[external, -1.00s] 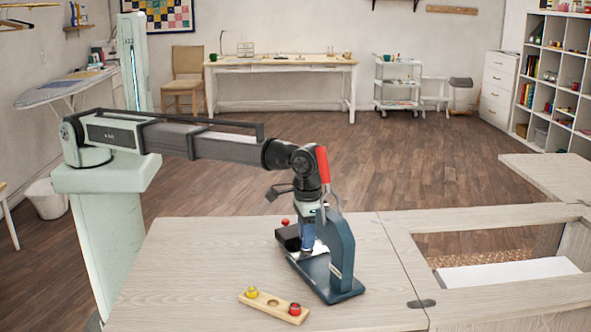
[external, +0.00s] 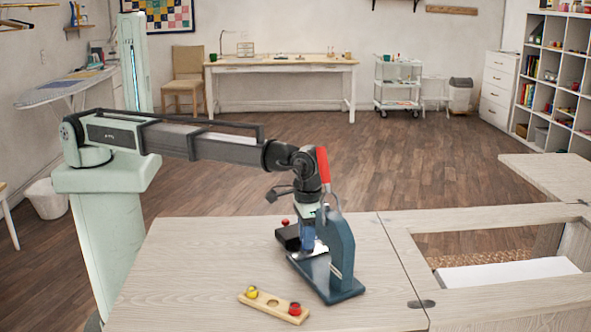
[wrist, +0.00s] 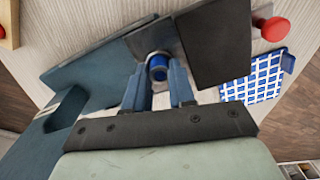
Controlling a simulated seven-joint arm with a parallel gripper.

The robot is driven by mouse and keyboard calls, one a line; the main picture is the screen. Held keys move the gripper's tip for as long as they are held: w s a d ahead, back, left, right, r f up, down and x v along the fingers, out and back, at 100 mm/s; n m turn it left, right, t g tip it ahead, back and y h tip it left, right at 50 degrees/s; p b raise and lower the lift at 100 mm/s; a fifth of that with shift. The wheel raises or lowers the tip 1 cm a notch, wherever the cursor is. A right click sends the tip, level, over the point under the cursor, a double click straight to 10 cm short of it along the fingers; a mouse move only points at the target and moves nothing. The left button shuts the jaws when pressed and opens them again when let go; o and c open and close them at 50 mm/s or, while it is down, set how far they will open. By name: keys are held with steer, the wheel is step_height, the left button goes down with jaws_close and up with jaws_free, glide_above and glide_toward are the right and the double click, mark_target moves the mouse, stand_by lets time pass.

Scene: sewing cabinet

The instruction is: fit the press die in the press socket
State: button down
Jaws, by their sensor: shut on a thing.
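The dark teal press (external: 341,258) with a red lever (external: 323,165) stands on the wooden table. My gripper (external: 307,240) points down beside the press column, over its base. In the wrist view, my gripper (wrist: 158,82) has its two blue fingers shut on a small blue cylinder, the press die (wrist: 158,68). A pale grey ring shows around the die's far end. The fingers and press hide the press socket, so I cannot tell whether the die is in it or above it.
A wooden holder (external: 260,303) with a yellow die (external: 251,292), an empty hole and a red die (external: 295,309) lies in front. A dark block (wrist: 214,42) with a red knob (wrist: 272,28) sits close behind the gripper. A blue checked cloth (wrist: 256,78) lies nearby.

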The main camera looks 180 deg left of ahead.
steer(key=shift+f, duration=0.2)
stand_by(0.4)
steer(key=c, duration=0.9)
jaws_free()
steer(key=shift+o, duration=0.2)
step_height(320, 180, up, 12)
steer(key=shift+w, duration=0.1)
